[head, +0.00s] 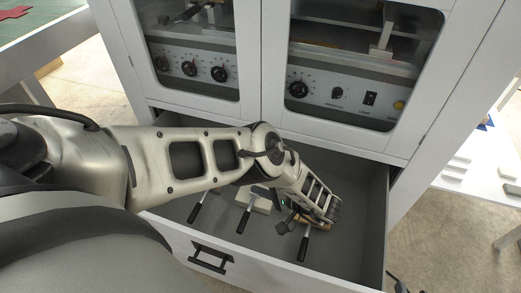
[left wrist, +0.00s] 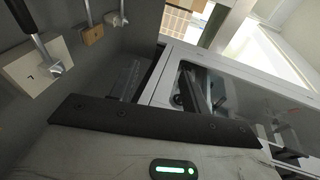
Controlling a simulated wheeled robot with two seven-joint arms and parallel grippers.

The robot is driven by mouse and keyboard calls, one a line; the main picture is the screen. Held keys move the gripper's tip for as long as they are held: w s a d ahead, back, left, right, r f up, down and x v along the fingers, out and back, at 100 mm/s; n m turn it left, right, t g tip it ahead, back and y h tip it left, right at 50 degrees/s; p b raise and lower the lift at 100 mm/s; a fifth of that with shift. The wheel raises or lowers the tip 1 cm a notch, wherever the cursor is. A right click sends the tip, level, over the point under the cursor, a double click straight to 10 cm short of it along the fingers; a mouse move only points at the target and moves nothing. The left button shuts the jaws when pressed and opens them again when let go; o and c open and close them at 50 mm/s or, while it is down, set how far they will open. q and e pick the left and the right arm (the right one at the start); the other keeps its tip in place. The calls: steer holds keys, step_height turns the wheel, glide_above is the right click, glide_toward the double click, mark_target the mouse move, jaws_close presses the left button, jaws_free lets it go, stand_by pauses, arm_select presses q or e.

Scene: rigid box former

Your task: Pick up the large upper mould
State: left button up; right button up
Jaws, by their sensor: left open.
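Several moulds with black-gripped metal handles lie in the open grey drawer. A large cream block (head: 262,204) with a handle (head: 244,219) sits mid-drawer; a large cream block also shows at the upper left of the left wrist view (left wrist: 22,73). I cannot tell for certain which one is the large upper mould. My left gripper (head: 312,218) is inside the drawer, to the right of the cream block and close to a smaller tan block and its handle (head: 303,247). It is open, its fingertips mostly hidden. My right gripper does not show.
The drawer front (head: 185,240) and side walls enclose the moulds. A white cabinet (head: 275,118) with glass doors and knobs stands directly above and behind. Another handle (head: 197,207) lies at the drawer's left. The drawer's right end (head: 358,222) is bare.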

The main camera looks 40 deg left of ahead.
arm_select(q)
step_height(320, 180, down, 12)
steer(key=f+b, duration=0.1)
steer(key=b, duration=2.2)
glide_toward(247, 217)
steer(key=x, duration=0.4)
steer(key=shift+a, duration=0.4)
steer(key=shift+f, duration=0.25)
steer(key=shift+x, duration=1.2)
steer(key=x, duration=0.5)
steer(key=shift+s+f, duration=0.1)
steer(key=shift+f, duration=0.15)
jaws_close()
steer(key=shift+r, duration=0.15)
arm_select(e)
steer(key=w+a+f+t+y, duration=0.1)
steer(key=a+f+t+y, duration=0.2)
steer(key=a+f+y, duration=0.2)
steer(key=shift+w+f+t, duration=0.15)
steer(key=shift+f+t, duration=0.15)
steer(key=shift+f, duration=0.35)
